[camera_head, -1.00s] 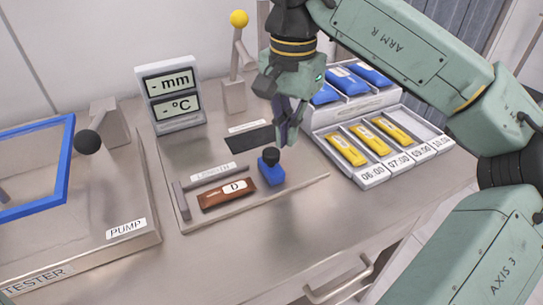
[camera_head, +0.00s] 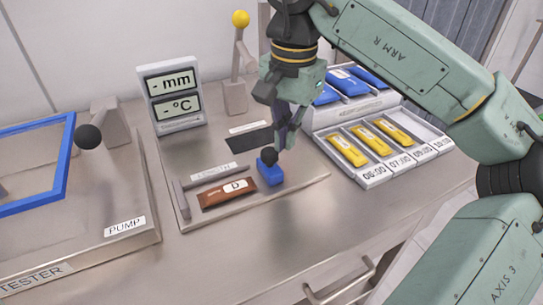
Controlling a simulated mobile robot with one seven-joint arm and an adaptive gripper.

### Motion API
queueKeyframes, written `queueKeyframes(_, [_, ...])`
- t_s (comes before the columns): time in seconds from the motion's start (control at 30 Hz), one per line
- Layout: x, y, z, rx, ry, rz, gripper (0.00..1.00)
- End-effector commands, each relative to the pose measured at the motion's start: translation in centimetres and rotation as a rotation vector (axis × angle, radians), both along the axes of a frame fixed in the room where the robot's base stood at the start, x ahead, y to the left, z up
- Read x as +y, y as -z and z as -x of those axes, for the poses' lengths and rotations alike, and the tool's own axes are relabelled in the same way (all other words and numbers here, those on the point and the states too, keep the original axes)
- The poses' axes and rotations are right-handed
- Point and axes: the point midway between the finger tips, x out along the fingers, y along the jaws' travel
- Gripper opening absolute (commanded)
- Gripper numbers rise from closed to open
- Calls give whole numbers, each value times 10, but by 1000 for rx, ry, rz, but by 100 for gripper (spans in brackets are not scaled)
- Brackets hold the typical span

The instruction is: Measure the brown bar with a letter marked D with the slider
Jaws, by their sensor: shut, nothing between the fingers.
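The brown bar marked D (camera_head: 227,193) lies flat on the length-measuring plate (camera_head: 205,217), between a grey end stop (camera_head: 182,198) on its left and the blue slider (camera_head: 270,174) on its right. The slider has a black knob (camera_head: 269,157) on top. The slider stands very close to the bar's right end; I cannot tell whether they touch. My gripper (camera_head: 284,140) is shut and empty, pointing down just behind and to the right of the knob. I cannot tell whether the fingers touch the knob. The display (camera_head: 174,95) reads "- mm" and "- °C".
A rack (camera_head: 371,175) of yellow and blue packs is at the right. The pump tester (camera_head: 126,228) with a blue frame is at the left.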

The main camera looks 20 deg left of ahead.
Motion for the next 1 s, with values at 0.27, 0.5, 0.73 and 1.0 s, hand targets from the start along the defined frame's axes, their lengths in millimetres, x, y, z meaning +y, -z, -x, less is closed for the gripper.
queueKeyframes(0.27, [-6, 24, 2, 25, -8, 44, 0])
queueKeyframes(0.5, [-5, 25, 3, 25, -9, 44, 0])
queueKeyframes(0.73, [-2, 23, 6, 24, -9, 42, 0])
queueKeyframes(1.0, [2, 18, 10, 19, -7, 37, 0])
